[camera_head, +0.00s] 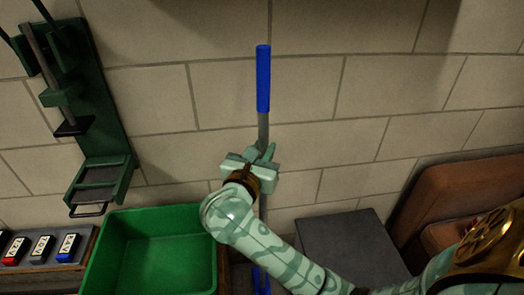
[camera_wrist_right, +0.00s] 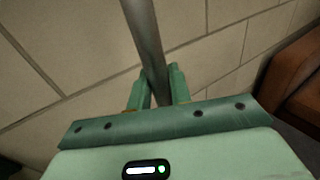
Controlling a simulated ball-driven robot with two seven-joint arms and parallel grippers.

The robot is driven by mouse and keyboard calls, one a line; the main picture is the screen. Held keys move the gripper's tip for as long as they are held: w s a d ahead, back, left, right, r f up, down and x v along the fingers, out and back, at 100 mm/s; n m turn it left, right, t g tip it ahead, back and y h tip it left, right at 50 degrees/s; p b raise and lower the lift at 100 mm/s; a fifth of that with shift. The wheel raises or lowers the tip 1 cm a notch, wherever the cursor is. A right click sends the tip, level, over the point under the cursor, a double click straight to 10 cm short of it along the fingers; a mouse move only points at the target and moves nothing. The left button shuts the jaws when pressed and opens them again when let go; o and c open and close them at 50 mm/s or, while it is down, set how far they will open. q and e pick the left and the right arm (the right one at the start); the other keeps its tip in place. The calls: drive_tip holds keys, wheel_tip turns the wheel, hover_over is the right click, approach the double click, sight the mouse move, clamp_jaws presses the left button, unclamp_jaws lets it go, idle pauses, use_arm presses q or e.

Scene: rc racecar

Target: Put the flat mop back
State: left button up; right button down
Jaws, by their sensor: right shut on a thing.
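The flat mop stands upright before the tiled wall in the head view, with a blue grip (camera_head: 263,80) on top and a grey pole (camera_head: 263,130) below. A blue piece (camera_head: 261,280) at its low end shows at the bottom edge; the rest of that end is out of the picture or behind my arm. My right gripper (camera_head: 262,158) is shut on the pole just below the blue grip. In the right wrist view, the pole (camera_wrist_right: 144,35) runs between the two green fingers (camera_wrist_right: 159,85). My left gripper is not in view.
A green bin (camera_head: 100,262) stands left of my right arm. A dark grey box (camera_head: 352,245) and brown padded furniture (camera_head: 455,195) are on the right. A dark green wall rack (camera_head: 100,110) hangs at the left, above small labelled blocks (camera_head: 41,248). The wall right of the mop is bare.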

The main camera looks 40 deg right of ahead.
drive_tip(key=c, duration=1.3)
unclamp_jaws()
drive_tip(key=shift+f, duration=0.1)
drive_tip(key=shift+s+a, duration=0.1)
drive_tip(key=shift+a, duration=0.1)
use_arm(q)
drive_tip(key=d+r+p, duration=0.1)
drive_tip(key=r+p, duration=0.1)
drive_tip(key=p, duration=0.1)
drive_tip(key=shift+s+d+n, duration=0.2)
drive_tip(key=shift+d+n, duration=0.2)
use_arm(e)
drive_tip(key=v, duration=1.1)
drive_tip(key=shift+s+a, duration=0.1)
drive_tip(key=shift+a, duration=0.15)
